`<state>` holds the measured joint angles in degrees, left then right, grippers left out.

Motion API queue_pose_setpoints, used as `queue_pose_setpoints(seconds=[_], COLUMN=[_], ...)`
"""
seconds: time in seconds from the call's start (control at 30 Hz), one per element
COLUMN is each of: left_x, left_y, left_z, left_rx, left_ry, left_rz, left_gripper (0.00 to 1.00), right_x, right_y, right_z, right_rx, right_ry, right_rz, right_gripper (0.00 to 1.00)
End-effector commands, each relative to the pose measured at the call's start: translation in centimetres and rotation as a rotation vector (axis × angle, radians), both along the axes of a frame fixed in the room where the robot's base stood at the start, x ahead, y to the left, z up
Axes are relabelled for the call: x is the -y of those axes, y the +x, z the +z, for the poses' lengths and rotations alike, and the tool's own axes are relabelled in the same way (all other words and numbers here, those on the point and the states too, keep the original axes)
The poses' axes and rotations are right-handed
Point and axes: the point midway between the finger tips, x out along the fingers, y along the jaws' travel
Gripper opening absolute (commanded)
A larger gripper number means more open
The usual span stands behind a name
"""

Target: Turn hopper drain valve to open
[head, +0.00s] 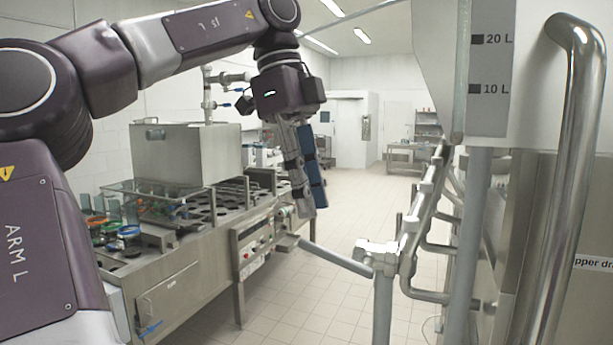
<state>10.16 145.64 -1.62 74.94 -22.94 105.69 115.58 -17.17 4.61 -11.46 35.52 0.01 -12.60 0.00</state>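My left arm comes in from the left, and its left gripper (308,208) hangs pointing down in the upper middle of the head view. A flat dark blue piece (314,165) lies along its fingers. I cannot tell whether it is a held thing or part of the gripper. The hopper (560,110) is at the right, with a level strip (490,65) marked 20 L and 10 L. A partly cut-off label (594,263) reading "pper dr" is at the right edge. I cannot make out a drain valve handle near it. My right gripper is not in view.
A filling machine (200,220) with a holed cup plate stands at the left. A grey bar (340,258) reaches left from a pipe fitting (378,258) at the middle. A shiny bent pipe (565,180) stands before the hopper. Tiled floor (350,220) lies open between.

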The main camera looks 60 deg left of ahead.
Motion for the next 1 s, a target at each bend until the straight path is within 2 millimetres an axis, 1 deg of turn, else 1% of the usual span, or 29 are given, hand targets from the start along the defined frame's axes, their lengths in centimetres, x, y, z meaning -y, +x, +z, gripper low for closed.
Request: queue_pose_setpoints(seconds=[0.03,0.1,0.3,0.43,1.0], left_x=[-0.2,-0.4,-0.6,-0.6,-0.7], left_y=[0.0,-0.1,-0.3,-0.4,-0.2], left_z=[0.7,1.5,2.7,2.9,2.7], left_rx=[0.001,0.001,0.000,0.001,0.004], left_ry=[0.001,0.001,0.000,-0.001,-0.005], left_rz=[0.001,0.001,0.000,0.000,-0.003], left_gripper=[0.26,0.26,0.26,0.26,0.26], right_x=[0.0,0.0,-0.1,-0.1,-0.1], right_y=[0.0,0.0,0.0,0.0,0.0], right_z=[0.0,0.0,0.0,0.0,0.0], right_rx=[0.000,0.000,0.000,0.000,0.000], right_ry=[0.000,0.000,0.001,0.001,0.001], right_rz=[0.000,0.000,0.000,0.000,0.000], right_gripper=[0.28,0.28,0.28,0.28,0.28])
